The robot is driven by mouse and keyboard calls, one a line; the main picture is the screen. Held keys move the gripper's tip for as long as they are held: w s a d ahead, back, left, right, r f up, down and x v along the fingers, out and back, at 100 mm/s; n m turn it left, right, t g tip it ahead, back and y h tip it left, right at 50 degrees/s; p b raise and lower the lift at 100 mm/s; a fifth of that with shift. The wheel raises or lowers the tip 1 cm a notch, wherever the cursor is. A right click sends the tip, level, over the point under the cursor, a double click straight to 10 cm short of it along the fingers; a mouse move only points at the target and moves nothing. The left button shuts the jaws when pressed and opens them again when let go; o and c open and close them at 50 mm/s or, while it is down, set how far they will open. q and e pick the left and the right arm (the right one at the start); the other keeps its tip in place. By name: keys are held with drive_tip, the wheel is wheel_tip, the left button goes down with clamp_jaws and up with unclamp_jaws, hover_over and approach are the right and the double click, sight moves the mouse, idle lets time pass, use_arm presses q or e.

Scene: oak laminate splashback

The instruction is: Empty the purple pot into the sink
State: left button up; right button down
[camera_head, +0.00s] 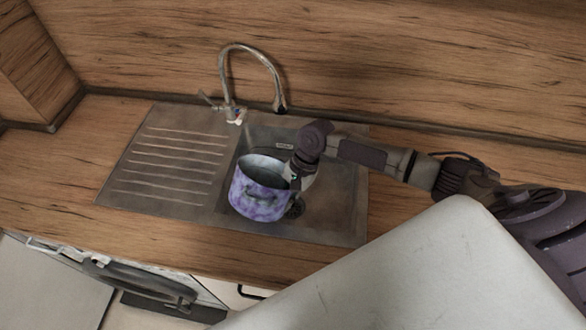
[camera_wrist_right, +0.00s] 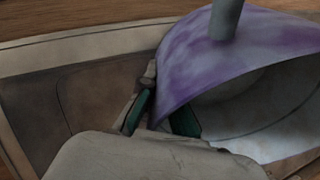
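The purple pot (camera_head: 258,203), mottled purple and white with a grey inside, is at the sink basin (camera_head: 340,205) in the head view, overlapping the basin's left edge. It looks roughly upright, its opening facing up. My right gripper (camera_head: 296,176) is at the pot's right rim. In the right wrist view my right gripper (camera_wrist_right: 162,118) has its green-padded fingers on either side of the wall of the pot (camera_wrist_right: 205,60), shut on it. A pot handle shows at the top there. I cannot tell what the pot contains. My left gripper is not in view.
A curved tap (camera_head: 250,48) stands behind the basin. A ribbed drainboard (camera_head: 170,165) lies clear to the left. A dark drain (camera_head: 296,208) shows beside the pot. The wooden counter (camera_head: 105,230) is bare, with a wooden splashback behind it.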

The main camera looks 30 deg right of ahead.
sight(274, 211)
drive_tip(key=shift+s+a+r+t+h, duration=0.15)
drive_tip(key=shift+a+r+t+h, duration=0.3)
drive_tip(key=shift+a+r, duration=0.35)
drive_tip(key=shift+s+a+r+t+h, duration=0.1)
drive_tip(key=shift+s+a+t+h, duration=0.25)
drive_tip(key=shift+a+h, duration=0.6)
drive_tip(key=shift+s+a+r+t+h, duration=0.15)
drive_tip(key=shift+a+t+h, duration=0.15)
drive_tip(key=shift+h, duration=0.55)
drive_tip(key=shift+s+a+f+t+h, duration=0.15)
drive_tip(key=shift+t+h, duration=0.15)
drive_tip(key=shift+h, duration=0.55)
